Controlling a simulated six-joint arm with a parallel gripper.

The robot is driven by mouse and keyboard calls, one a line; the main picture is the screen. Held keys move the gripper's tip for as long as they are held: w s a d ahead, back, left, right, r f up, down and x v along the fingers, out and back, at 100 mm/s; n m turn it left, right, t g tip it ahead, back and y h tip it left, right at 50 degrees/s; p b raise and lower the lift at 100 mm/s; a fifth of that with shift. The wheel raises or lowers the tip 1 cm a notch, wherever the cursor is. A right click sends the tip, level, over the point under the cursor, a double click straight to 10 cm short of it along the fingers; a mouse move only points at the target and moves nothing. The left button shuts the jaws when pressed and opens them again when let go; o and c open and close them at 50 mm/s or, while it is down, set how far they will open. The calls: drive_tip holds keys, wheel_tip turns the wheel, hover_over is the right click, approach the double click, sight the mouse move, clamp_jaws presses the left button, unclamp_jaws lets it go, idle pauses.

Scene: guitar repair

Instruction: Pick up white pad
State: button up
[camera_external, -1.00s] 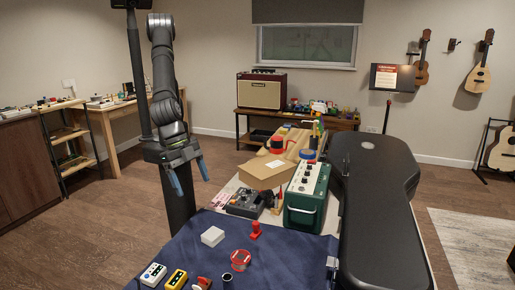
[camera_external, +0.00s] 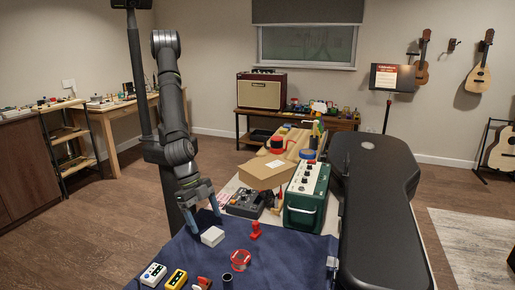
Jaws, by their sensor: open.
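The white pad (camera_external: 212,236) is a small white block lying on the dark blue cloth (camera_external: 185,258) near the cloth's far edge. My gripper (camera_external: 204,222) points down just above and behind the pad, with its blue fingers apart and nothing between them. One finger comes down at the pad's left side and the other near its far right side. I cannot tell whether either finger touches the pad.
A red stamp-like piece (camera_external: 255,230) and a clear-and-red round item (camera_external: 240,259) lie right of the pad. A dark electronic box (camera_external: 245,203), a cardboard box (camera_external: 268,173) and a green amplifier (camera_external: 306,197) stand behind. A black guitar case (camera_external: 378,220) fills the right side.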

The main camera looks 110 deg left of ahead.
sight(212, 233)
drive_tip(key=shift+x, duration=2.6)
drive_tip(key=shift+c, duration=0.4)
drive_tip(key=c, duration=1)
